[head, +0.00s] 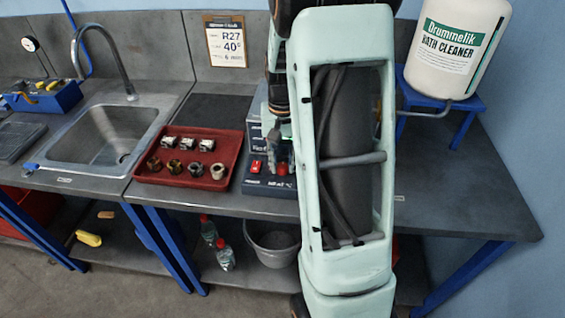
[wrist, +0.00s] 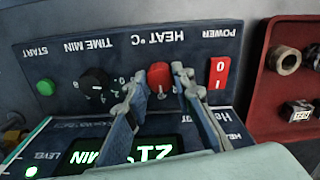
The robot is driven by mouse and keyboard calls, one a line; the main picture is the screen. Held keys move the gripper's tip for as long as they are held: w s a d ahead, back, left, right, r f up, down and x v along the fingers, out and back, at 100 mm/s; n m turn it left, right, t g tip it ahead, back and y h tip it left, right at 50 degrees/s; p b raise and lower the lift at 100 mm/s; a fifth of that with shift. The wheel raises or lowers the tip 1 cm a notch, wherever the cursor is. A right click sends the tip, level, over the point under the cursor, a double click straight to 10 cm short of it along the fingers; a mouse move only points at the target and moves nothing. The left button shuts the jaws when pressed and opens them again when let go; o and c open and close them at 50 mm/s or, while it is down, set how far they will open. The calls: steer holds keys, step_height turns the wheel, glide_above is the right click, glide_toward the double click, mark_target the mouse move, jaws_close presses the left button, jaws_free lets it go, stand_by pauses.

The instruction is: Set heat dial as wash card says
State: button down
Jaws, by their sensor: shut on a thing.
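The wash card (head: 227,42) on the back wall reads R27, 40° and 6, with smaller print I cannot read. The heat dial (wrist: 160,74) is a red knob under the label HEAT °C, which shows upside down in the wrist view. My gripper (wrist: 160,80) is shut on this dial, one finger at each side. Fine scale marks around the dial are too small to read. The control panel (wrist: 250,40) also holds a black TIME MIN dial (wrist: 95,84), a green START button (wrist: 45,87) and a red POWER switch (wrist: 219,73). In the head view my arm hides much of the unit.
A red tray (head: 150,178) with several metal fittings stands just left of the unit. A sink (head: 112,135) lies farther left. A white bath cleaner drum (head: 455,40) stands on a blue stand at right. A lit green display (wrist: 125,152) is partly hidden by my fingers.

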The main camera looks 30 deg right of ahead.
mark_target(282, 165)
stand_by(0.4)
steer(key=c, duration=1.7)
jaws_free()
steer(key=shift+o, duration=0.2)
steer(key=shift+r, duration=0.1)
step_height(282, 165, up, 12)
